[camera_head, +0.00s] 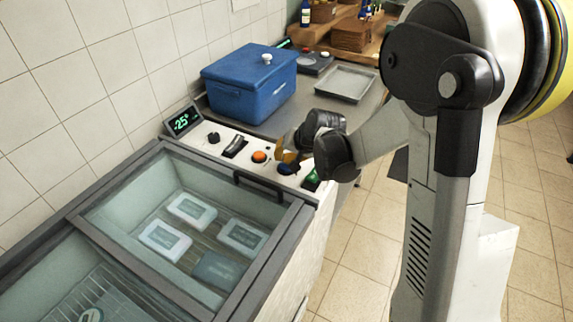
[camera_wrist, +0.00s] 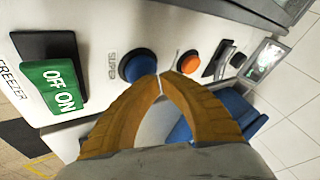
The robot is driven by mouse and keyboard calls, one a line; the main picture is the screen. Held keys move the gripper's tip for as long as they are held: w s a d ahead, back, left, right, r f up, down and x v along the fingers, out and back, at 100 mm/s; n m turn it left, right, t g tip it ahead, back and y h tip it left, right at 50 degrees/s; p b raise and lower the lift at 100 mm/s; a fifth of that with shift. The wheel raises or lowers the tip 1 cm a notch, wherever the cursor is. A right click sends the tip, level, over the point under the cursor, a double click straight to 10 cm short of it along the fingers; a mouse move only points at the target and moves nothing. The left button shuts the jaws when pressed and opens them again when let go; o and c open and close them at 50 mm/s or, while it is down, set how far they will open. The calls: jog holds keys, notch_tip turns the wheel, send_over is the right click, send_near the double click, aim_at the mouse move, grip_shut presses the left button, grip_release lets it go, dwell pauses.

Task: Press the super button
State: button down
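The super button is a round blue button (camera_wrist: 138,65) in the wrist view, on the white control panel beside the printed word SUPER. It also shows in the head view as a dark blue knob (camera_head: 287,169). My gripper (camera_wrist: 160,77) has tan fingers whose tips meet, with nothing visible between them. The tips overlap the button's edge in the wrist view. In the head view my gripper (camera_head: 290,157) hangs just over the panel at the blue button. I cannot tell whether the tips touch it.
On the panel are an orange button (camera_wrist: 188,63), a green OFF/ON switch (camera_wrist: 52,88) and a display reading about -25 (camera_head: 184,121). The glass-lidded freezer (camera_head: 110,215) holds several packs. A blue cool box (camera_head: 250,84) and a metal tray (camera_head: 345,83) stand behind the panel.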

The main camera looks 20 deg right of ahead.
aim_at(283, 163)
jog(key=shift+f+b, duration=0.4)
jog(key=shift+f, duration=0.1)
dwell(0.3)
jog(key=shift+r, duration=0.1)
jog(key=shift+r+p, duration=0.7)
jog(key=shift+r, duration=0.15)
jog(key=shift+r+p, duration=1.8)
jog(key=shift+r, duration=0.7)
